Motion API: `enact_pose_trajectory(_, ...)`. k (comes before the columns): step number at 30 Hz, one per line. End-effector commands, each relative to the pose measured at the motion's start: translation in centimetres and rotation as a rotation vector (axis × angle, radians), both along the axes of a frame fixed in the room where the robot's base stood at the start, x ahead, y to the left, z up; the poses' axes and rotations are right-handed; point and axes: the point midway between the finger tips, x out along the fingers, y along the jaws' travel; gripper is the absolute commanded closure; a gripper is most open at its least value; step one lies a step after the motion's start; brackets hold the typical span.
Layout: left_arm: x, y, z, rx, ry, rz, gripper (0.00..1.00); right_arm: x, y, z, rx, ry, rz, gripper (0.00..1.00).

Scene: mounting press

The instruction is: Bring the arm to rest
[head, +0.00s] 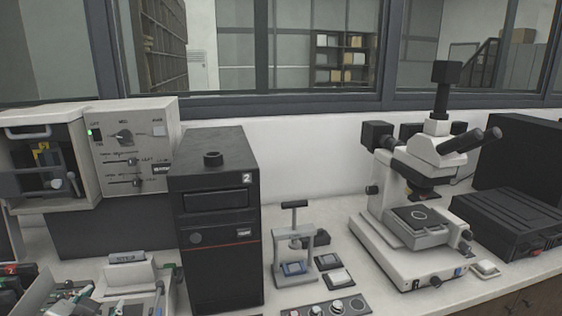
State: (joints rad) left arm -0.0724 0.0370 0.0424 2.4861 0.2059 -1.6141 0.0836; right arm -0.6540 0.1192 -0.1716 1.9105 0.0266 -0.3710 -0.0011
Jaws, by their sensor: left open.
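The mounting press cannot be told for certain; a pale machine with an open front (88,160) and a control panel (143,140) with a green light stands at the left, behind the gripper. My right gripper is not in view.
A black tower marked 2 (218,225) stands right of the pale machine. A small stand with a top handle (293,245), a knob panel (328,307), a white microscope (415,215) and black boxes (510,222) stand along the bench to the right. The tray holds several tools.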

Motion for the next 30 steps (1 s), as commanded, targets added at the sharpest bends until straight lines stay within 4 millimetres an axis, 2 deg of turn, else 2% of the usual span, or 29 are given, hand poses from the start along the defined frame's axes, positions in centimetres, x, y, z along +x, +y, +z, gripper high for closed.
enact_pose_trajectory(1,-1.9,-0.2,-3.1,0.033,0.074,-0.01,0.57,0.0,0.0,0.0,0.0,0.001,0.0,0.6)
enact_pose_trajectory(3,-4.2,-0.5,-6.5,0.076,0.16,-0.026,0.57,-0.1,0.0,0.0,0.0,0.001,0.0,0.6)
enact_pose_trajectory(6,-7.5,-0.9,-10.2,0.127,0.262,-0.049,0.57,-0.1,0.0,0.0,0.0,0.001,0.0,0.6)
enact_pose_trajectory(12,-13.3,-1.5,-15.5,0.203,0.423,-0.097,0.57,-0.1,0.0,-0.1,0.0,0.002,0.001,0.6)
enact_pose_trajectory(16,-17.0,-1.9,-18.1,0.244,0.514,-0.131,0.57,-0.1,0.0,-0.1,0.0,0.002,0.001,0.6)
enact_pose_trajectory(23,-15.2,-5.8,-23.0,0.104,0.434,-0.205,0.57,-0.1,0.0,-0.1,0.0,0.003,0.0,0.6)
enact_pose_trajectory(30,-14.6,-11.0,-29.0,-0.116,0.321,-0.273,0.57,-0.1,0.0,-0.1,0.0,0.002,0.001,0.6)
